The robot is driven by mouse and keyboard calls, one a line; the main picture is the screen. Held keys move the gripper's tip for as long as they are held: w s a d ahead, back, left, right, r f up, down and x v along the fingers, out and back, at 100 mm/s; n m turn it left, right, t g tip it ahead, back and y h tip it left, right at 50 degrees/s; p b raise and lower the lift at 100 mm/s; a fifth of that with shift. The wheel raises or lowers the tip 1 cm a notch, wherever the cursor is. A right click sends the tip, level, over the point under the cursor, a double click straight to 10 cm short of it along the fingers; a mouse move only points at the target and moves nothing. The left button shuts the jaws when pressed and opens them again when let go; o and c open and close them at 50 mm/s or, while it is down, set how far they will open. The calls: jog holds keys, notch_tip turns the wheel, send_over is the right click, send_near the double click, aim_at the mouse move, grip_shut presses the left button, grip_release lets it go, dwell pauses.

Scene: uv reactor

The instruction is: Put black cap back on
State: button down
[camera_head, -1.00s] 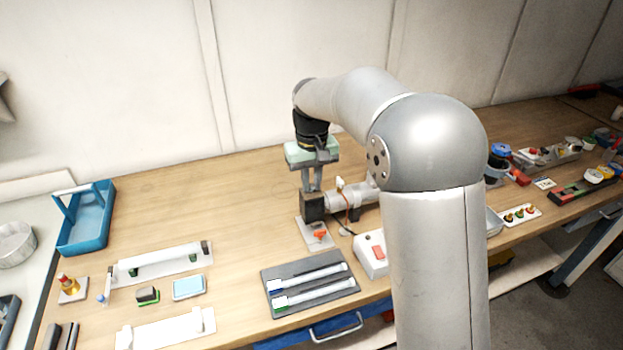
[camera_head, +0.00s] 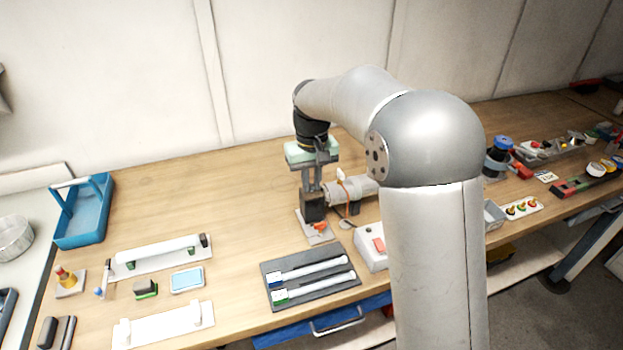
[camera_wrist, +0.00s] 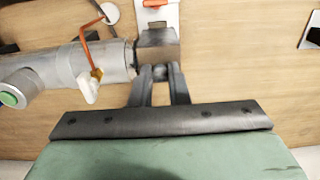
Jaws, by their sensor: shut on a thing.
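The black cap (camera_head: 313,207) is a dark block at the left end of the grey reactor cylinder (camera_head: 352,191). My gripper (camera_head: 313,186) points down from above and is shut on the cap. In the wrist view the cap (camera_wrist: 157,46) sits between the tips of my gripper (camera_wrist: 160,73), beside the right end of the cylinder (camera_wrist: 92,62). Cap and cylinder end look very close or touching; I cannot tell whether the cap is seated. My arm hides the cylinder's far right part in the head view.
A white plate with a red part (camera_head: 318,229) lies below the cap. An orange wire (camera_wrist: 87,48) and white fitting (camera_wrist: 89,88) are on the cylinder. A switch box (camera_head: 371,249) and a dark tray with two tubes (camera_head: 310,277) stand in front. The bench behind left is clear.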

jog(key=shift+f, duration=0.15)
jog(key=c, duration=1.3)
grip_release()
notch_tip(320, 180, up, 17)
jog(key=shift+r, duration=0.2)
jog(key=s+d+f+m, duration=0.1)
jog(key=s+d+f, duration=0.4)
jog(key=s, duration=0.5)
jog(key=s+d+f+m, duration=0.1)
jog(key=s+d+f, duration=0.4)
jog(key=s, duration=0.5)
jog(key=s+d+f+m, duration=0.2)
jog(key=s+d+f, duration=0.3)
jog(key=s+f, duration=0.3)
jog(key=shift+s+d+f+t, duration=0.15)
jog(key=shift+s+d, duration=0.05)
jog(key=shift+s, duration=0.5)
jog(key=shift+s+d+f+t, duration=0.1)
jog(key=shift+s+d+t, duration=0.1)
jog(key=shift+s, duration=0.45)
